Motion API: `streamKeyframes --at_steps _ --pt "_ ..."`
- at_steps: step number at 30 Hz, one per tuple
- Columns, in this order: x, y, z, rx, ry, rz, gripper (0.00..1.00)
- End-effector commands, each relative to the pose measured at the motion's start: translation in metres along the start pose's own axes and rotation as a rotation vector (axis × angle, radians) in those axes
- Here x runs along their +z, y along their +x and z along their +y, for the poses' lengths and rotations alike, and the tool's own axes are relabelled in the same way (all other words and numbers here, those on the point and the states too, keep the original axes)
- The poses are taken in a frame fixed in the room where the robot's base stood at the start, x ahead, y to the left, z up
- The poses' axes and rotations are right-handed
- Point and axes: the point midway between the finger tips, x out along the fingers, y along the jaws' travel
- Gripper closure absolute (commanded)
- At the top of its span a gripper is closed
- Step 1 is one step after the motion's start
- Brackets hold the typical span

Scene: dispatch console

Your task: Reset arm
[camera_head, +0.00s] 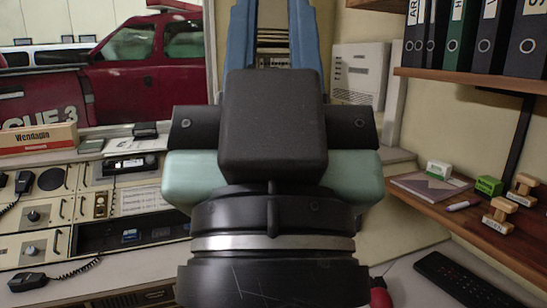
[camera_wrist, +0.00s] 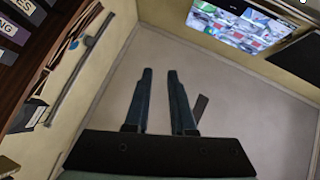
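My gripper (camera_head: 273,12) is raised in the middle of the head view, its two blue fingers apart and pointing away from me. In the wrist view my gripper (camera_wrist: 160,73) also shows its two fingers apart, with only pale wall in the gap. It holds nothing. My wrist and arm hide the middle of the console in the head view.
A console (camera_head: 92,205) with radio panels and corded handsets lies left. A box (camera_head: 38,139) stands on it. At right are binders (camera_head: 483,38) and a wooden shelf (camera_head: 480,221) with stamps. A keyboard (camera_head: 463,280) lies below. The wrist view shows a lit screen (camera_wrist: 240,24).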

Motion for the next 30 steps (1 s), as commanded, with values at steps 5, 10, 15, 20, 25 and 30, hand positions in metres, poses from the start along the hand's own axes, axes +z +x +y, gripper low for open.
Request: streamKeyframes --at_steps 5,10,15,20,25,30 --pt "-0.049 0.052 0.000 0.000 0.000 0.000 0.77" --pt "-0.080 0.085 0.000 -0.001 0.000 0.000 0.77" --pt "-0.098 0.104 0.000 -0.001 0.001 -0.001 0.77" --pt "-0.102 0.108 0.000 -0.001 0.001 -0.001 0.77" --pt "-0.101 0.107 0.000 -0.001 0.000 0.000 0.50" --pt "-0.101 0.107 0.000 -0.001 0.000 0.000 0.50"
